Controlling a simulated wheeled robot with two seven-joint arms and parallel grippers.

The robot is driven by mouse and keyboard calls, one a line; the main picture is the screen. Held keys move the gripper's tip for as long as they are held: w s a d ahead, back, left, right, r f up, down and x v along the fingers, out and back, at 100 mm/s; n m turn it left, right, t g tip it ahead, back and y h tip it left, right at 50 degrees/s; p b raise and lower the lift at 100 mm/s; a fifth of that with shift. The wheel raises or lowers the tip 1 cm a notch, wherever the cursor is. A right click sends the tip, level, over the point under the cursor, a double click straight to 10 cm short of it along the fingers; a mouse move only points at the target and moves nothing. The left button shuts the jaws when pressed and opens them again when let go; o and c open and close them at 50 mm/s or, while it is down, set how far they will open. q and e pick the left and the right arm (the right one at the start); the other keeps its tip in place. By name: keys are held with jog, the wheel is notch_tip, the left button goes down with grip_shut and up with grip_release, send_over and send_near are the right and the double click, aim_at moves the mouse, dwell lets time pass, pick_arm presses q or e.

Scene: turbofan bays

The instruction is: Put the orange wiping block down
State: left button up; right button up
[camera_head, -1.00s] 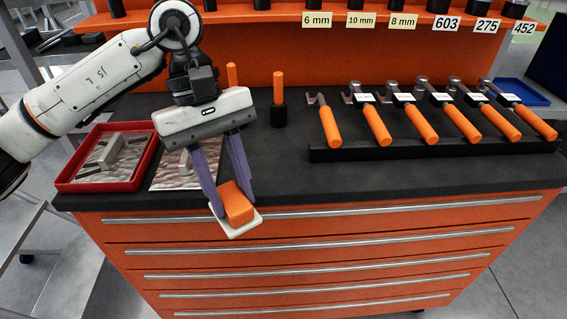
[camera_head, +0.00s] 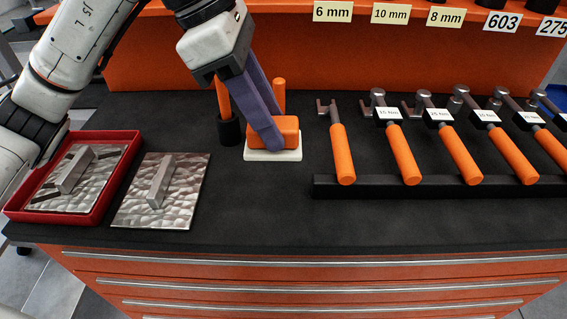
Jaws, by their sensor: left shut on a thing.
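The orange wiping block (camera_head: 289,128) has a flat white pad (camera_head: 274,155) under it. It is at the middle of the dark bench top, left of the wrench rack. My left gripper (camera_head: 268,140) comes down from above, with its purple fingers shut on the block. The block looks level and low at the bench surface; I cannot tell for sure whether the pad touches it. My right gripper is not in view.
Upright orange-handled tools stand in black holders (camera_head: 229,131) just behind and left of the block. A black rack (camera_head: 440,187) of orange-handled wrenches lies to the right. A metal plate (camera_head: 140,205) and a red tray (camera_head: 98,216) lie to the left. The bench front is clear.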

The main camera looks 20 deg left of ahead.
pick_arm(q)
jog(key=f, duration=0.4)
jog(key=shift+s+f, duration=0.3)
jog(key=shift+f, duration=0.45)
notch_tip(320, 180, down, 4)
jog(key=shift+r, duration=0.15)
jog(key=shift+f, duration=0.2)
jog(key=shift+w, duration=0.1)
jog(key=shift+f, duration=0.1)
jog(key=o, duration=1.1)
jog(key=shift+o, duration=0.2)
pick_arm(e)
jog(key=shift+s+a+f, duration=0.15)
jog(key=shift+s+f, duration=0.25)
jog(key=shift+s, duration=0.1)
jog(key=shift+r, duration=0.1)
